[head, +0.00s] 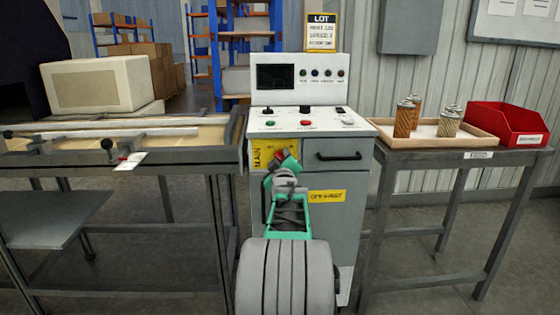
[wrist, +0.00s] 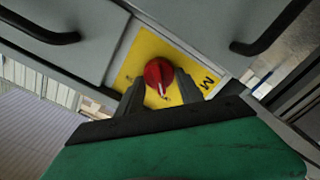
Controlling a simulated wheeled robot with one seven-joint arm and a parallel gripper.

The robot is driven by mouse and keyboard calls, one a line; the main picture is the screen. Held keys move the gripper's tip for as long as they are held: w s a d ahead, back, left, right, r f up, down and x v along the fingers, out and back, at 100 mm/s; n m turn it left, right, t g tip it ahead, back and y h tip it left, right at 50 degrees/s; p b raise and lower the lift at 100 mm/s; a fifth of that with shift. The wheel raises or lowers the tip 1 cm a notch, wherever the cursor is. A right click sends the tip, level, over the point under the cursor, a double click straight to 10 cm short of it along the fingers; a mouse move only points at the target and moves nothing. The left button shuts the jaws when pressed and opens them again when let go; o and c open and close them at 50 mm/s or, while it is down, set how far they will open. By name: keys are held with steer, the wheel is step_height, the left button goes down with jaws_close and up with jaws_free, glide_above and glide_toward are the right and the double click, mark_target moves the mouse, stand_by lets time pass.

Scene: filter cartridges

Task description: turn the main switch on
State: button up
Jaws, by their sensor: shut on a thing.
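The main switch is a red rotary knob (wrist: 158,72) on a yellow plate (wrist: 146,46) lettered in black. In the head view the plate (head: 257,154) reads MAIN, and the knob (head: 286,157) shows red at my gripper's tip. My gripper (wrist: 160,80) has one dark finger on each side of the knob and is shut on it. The knob's white mark points down and slightly right in the wrist view, toward a small label I cannot read. In the head view my gripper (head: 281,166) hides part of the plate.
The switch is on the front of a grey cabinet (head: 340,230) with a black drawer handle (head: 339,156) beside it. A bench (head: 100,160) stands left. A table (head: 440,150) on the right holds a wooden tray (head: 481,136) with cartridges and a red bin (head: 515,125).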

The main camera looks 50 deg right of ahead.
steer(key=c, duration=0.7)
steer(key=shift+f+m, duration=0.1)
steer(key=shift+m, duration=0.2)
steer(key=m+b, duration=0.1)
steer(key=m, duration=0.4)
steer(key=m+b, duration=0.2)
steer(key=m, duration=0.4)
steer(key=m+b, duration=0.1)
steer(key=m, duration=0.5)
steer(key=shift+s+d, duration=0.35)
steer(key=shift+s, duration=0.05)
steer(key=shift+m, duration=0.3)
steer(key=o, duration=1.4)
steer(key=shift+c, duration=0.2)
